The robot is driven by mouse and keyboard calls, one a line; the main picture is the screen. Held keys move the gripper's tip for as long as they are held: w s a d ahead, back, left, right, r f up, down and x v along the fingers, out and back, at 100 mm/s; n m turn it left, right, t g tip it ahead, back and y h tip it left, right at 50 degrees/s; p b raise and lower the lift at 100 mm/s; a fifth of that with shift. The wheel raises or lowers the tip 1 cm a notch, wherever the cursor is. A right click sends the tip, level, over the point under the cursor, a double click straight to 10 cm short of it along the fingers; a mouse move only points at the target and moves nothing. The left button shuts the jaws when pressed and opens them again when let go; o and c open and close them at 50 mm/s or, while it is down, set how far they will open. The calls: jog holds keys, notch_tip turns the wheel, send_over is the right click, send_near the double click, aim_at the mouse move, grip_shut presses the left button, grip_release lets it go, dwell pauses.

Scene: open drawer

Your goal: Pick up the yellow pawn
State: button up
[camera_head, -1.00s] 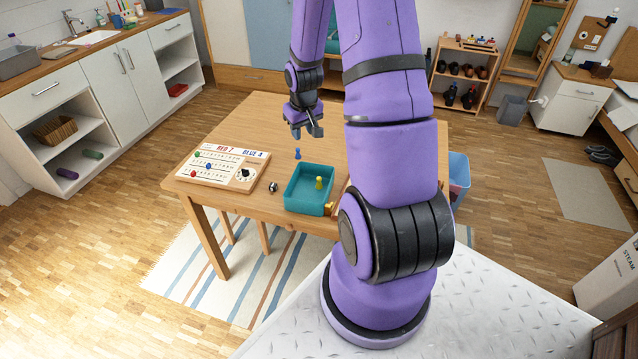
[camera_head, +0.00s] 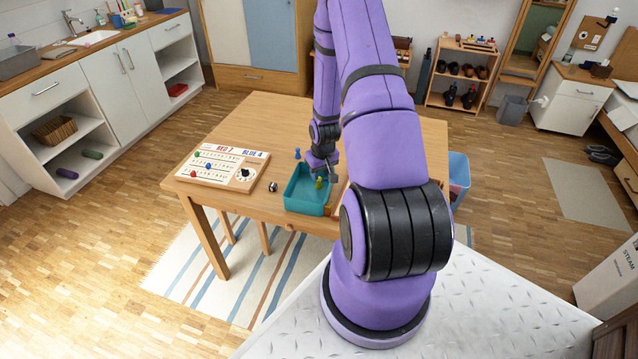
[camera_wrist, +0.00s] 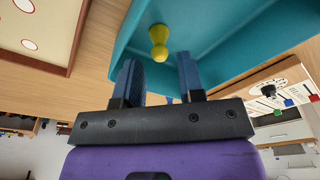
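The yellow pawn (camera_head: 319,184) stands in the teal tray (camera_head: 303,205) on the wooden table. In the wrist view the pawn (camera_wrist: 158,41) shows just beyond the fingertips, roughly in line with the gap between them. My gripper (camera_head: 322,172) is above the tray, over the pawn. In the wrist view my gripper (camera_wrist: 158,66) has its two dark blue fingers apart, with nothing between them. The teal tray also fills the upper part of the wrist view (camera_wrist: 240,45).
A blue pawn (camera_head: 297,154) stands on the table behind the tray. A scoreboard (camera_head: 222,166) with coloured pegs lies to the left, and a small dark-and-white object (camera_head: 272,187) sits beside it. The table (camera_head: 262,115) is clear at its far left.

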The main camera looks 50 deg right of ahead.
aim_at(319, 182)
jog(key=shift+w+d+f, duration=0.1)
jog(key=shift+w+f, duration=0.1)
jog(key=shift+f, duration=0.7)
jog(key=shift+w+d+f, duration=0.1)
jog(key=shift+w+f, duration=0.05)
jog(key=shift+f, duration=0.75)
jog(key=shift+w+d+f, duration=0.1)
jog(key=shift+w+f, duration=0.1)
jog(key=shift+f, duration=0.7)
jog(key=c, duration=0.7)
